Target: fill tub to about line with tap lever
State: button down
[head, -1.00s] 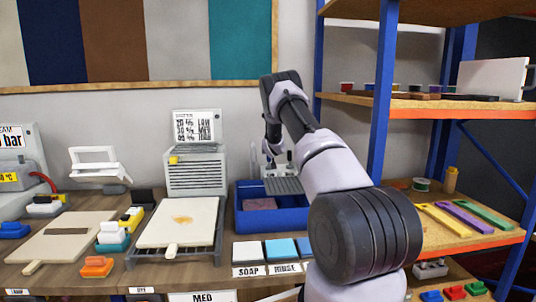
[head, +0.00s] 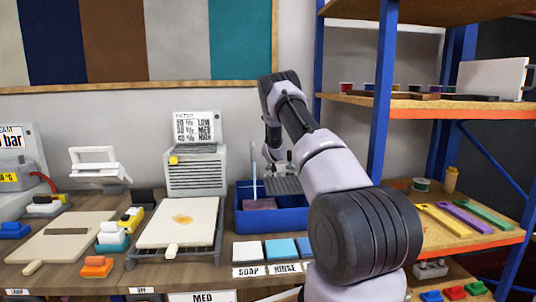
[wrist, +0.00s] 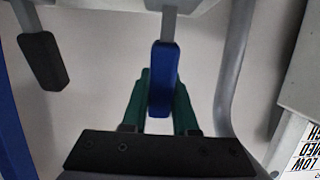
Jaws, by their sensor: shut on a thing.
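The blue tub (head: 288,224) stands on the bench against the wall; its fill line cannot be made out. A thin pale stream (head: 254,172) falls into its left part. In the wrist view my gripper (wrist: 160,98) has green fingers shut on the blue tap lever (wrist: 163,75), which hangs from a pale fitting. A black lever (wrist: 42,62) hangs to the left, apart from the fingers. In the head view my gripper (head: 272,152) is above the tub, small and partly hidden by my arm. The water level is too small to tell.
A brownish flat piece (head: 259,204) lies in the tub's left part, and a grey ribbed board (head: 283,186) is at its back right. A grey curved pipe (wrist: 232,65) runs close right of my fingers. A grey heater box (head: 196,172) stands left of the tub.

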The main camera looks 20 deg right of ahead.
jog(key=shift+s+a+r+t, duration=0.1)
jog(key=shift+s+r+t, duration=0.25)
jog(key=shift+t, duration=0.35)
jog(key=shift+f, duration=0.1)
jog(key=c, duration=0.7)
grip_release()
jog(key=shift+s, duration=0.1)
jog(key=v, duration=1)
jog(key=shift+s+a, duration=0.25)
jog(key=shift+a, duration=0.05)
